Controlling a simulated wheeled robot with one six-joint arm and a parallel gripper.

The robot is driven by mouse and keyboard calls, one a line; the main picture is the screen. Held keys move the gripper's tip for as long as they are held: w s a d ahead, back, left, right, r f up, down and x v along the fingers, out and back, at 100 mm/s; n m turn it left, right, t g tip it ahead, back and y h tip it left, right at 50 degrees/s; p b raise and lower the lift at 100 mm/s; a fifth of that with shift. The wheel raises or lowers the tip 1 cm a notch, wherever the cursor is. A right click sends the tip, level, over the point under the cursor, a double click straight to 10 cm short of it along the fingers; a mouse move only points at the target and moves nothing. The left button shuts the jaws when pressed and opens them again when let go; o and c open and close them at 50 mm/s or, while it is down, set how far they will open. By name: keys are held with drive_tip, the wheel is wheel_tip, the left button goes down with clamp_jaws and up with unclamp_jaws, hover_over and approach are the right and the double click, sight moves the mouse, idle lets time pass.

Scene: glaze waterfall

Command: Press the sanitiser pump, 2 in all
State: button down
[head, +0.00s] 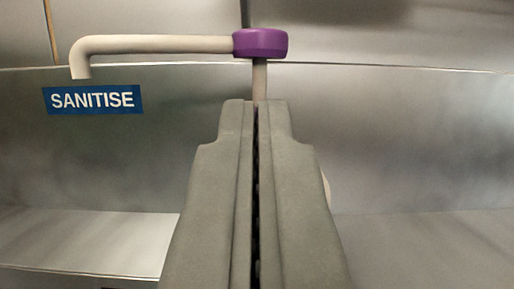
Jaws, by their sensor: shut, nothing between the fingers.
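I cannot tell how far the tips are from the pump. The pump's body is mostly hidden behind my fingers; a small pale edge shows to their right.
A blue label reading SANITISE (93,99) is below the spout. Metal panels (420,140) stand behind the pump. A pale metal surface (90,240) lies at the lower left, and the area to the right of my fingers is clear.

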drive_tip(key=s+a+r+m+h, duration=0.1)
drive_tip(key=s+a+r, duration=0.25)
drive_tip(key=a, duration=0.35)
drive_tip(key=s+a+r+g+h, duration=0.15)
drive_tip(key=s+a, duration=0.25)
drive_tip(key=a, duration=0.4)
drive_tip(key=s+a+r+m+h, duration=0.1)
drive_tip(key=s+a+r, duration=0.3)
drive_tip(key=a, duration=0.3)
drive_tip(key=s+a+f+n+g+y, duration=0.1)
drive_tip(key=s+a+f, duration=0.3)
drive_tip(key=s+a, duration=0.4)
drive_tip(key=s+a+f+g+y, duration=0.2)
drive_tip(key=s+a+f, duration=0.2)
drive_tip(key=s+a, duration=0.5)
drive_tip(key=s, duration=0.5)
drive_tip(key=shift+f+n, duration=0.4)
drive_tip(key=shift+g, duration=0.25)
